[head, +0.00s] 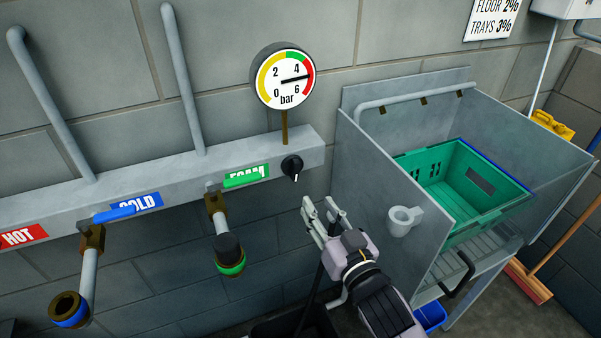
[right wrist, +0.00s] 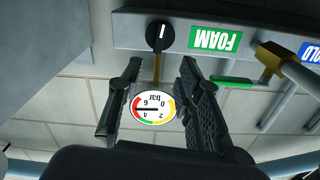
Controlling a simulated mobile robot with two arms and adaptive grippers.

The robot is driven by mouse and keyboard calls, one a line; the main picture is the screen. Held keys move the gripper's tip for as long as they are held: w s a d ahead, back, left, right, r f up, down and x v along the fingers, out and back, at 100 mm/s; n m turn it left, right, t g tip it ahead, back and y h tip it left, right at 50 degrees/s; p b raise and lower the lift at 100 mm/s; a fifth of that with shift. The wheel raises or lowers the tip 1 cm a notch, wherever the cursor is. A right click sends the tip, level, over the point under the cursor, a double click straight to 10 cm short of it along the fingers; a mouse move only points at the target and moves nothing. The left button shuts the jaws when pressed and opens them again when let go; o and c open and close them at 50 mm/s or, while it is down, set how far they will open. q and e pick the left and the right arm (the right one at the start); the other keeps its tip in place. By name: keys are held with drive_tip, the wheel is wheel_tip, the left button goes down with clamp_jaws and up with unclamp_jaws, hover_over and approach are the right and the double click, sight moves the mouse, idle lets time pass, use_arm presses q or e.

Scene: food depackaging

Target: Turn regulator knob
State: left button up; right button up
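The regulator knob (head: 292,167) is black with a white mark and sits on the right end of the grey manifold, beside the green FOAM label (head: 246,176). It also shows in the right wrist view (right wrist: 160,36), beyond the fingertips. The pressure gauge (head: 283,77) stands above it on a brass stem, its needle in the red zone between 4 and 6 bar. My right gripper (head: 322,210) is open and empty, below and to the right of the knob, apart from it. In the wrist view its two fingers (right wrist: 160,72) are spread with the knob between their lines. My left gripper is not in view.
The grey manifold (head: 170,190) carries HOT, COLD and FOAM outlets with valves hanging down at left. At right, a metal wash cabinet (head: 385,165) holds a green crate (head: 437,207); a white ring holder (head: 404,220) juts from its side near my right gripper.

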sight(297, 172)
drive_tip(key=x, duration=1.1)
drive_tip(key=shift+w+a+p, duration=0.1)
drive_tip(key=shift+w+p, duration=0.05)
drive_tip(key=shift+p, duration=0.2)
drive_tip(key=shift+c, duration=0.4)
clamp_jaws()
